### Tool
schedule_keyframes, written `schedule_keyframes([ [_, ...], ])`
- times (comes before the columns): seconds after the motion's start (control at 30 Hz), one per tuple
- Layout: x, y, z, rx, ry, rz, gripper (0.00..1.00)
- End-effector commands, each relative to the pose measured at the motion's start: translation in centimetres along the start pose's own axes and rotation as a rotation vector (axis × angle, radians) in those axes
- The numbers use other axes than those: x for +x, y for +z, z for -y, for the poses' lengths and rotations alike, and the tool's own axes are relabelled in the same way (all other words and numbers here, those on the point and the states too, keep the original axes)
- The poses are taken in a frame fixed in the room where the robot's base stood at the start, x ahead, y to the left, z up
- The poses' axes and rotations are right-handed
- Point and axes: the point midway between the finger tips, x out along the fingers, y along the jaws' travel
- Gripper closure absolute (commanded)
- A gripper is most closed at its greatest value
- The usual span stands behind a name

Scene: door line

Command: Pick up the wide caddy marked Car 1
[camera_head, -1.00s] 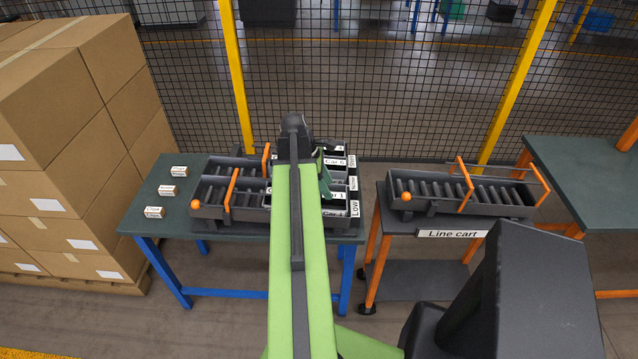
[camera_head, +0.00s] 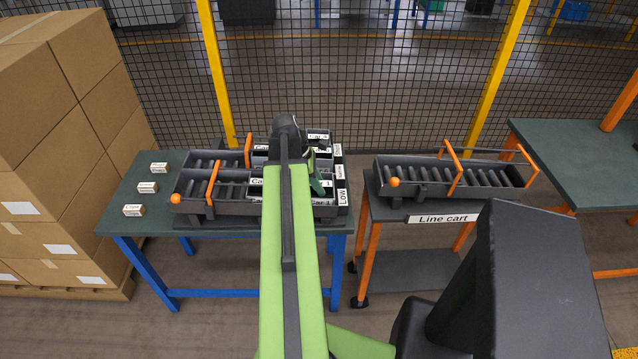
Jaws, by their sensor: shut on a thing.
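The wide caddy marked Car 1 (camera_head: 318,184) is at the right part of the rack on the green-topped table, with its label toward me. My green arm hides its middle, and a piece of white label shows left of the arm. My gripper (camera_head: 317,172) is at this caddy, partly hidden behind my arm's dark wrist, and is shut on it. Another labelled caddy front (camera_head: 323,201) shows just below it. I cannot tell whether the held caddy is clear of the rack.
Roller lanes (camera_head: 212,190) with orange bars fill the table's left part, beside small labelled blocks (camera_head: 148,187). The Line cart (camera_head: 443,218) with its own roller lane (camera_head: 480,178) stands right, across a gap. Stacked cartons (camera_head: 60,190) are left; a mesh fence (camera_head: 360,80) is behind.

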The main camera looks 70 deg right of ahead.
Motion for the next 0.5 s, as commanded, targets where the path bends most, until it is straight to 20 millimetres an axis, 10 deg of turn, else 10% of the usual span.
schedule_keyframes([
  [0.5,-0.51,0.14,-0.04,-0.001,0.002,0.0,1.0],
])
